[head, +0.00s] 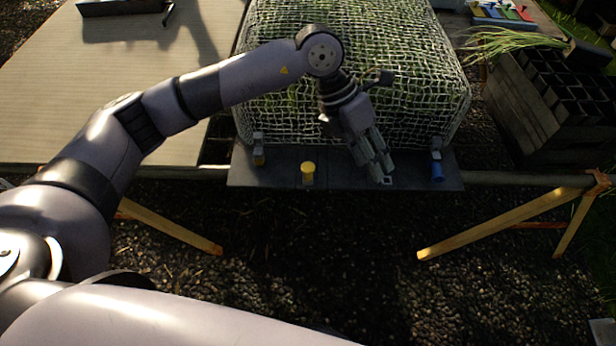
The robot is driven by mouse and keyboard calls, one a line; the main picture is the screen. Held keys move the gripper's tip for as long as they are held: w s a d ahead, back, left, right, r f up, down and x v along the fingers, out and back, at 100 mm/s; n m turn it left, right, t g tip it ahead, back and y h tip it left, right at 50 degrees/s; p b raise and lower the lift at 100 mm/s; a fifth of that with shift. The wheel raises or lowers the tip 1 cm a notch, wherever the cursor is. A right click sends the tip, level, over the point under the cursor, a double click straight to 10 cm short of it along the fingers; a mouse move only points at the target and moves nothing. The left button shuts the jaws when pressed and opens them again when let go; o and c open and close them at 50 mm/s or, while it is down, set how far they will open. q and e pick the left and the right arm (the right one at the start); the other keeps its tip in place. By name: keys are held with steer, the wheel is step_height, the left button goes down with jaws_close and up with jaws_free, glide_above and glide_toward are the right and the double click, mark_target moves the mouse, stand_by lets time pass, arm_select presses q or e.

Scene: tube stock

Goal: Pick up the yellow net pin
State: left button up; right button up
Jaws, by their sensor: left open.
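The yellow net pin (308,172) stands on the dark front ledge (345,168) below the netting, left of my left gripper. It has a round yellow top. My left gripper (381,170) is open, pointing down over the ledge, apart from the yellow pin and to its right. No object shows between its fingers. My right gripper is not in view.
A blue pin (437,172) stands near the ledge's right end, and a clip-like piece (258,150) near its left end. White netting (420,60) covers the bed behind. A dark crate of pots (545,125) stands at right. Gravel lies below.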

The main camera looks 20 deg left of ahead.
mark_target(308, 167)
arm_select(q)
steer(key=w+a+n+t+y, duration=0.1)
steer(key=w+a+y, duration=0.15)
steer(key=a, duration=0.35)
steer(key=w+a+y, duration=0.2)
steer(key=a+y, duration=0.1)
steer(key=a, duration=0.4)
step_height(308, 167, down, 10)
steer(key=shift+w+d+f+p, duration=0.1)
steer(key=shift+p, duration=1.05)
steer(key=f+p, duration=0.1)
steer(key=f, duration=0.4)
steer(key=shift+a+f, duration=0.15)
steer(key=shift+a, duration=0.05)
steer(key=shift+f, duration=0.35)
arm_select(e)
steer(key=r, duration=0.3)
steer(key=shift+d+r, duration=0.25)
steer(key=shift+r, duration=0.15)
arm_select(q)
steer(key=shift+c, duration=0.3)
jaws_close()
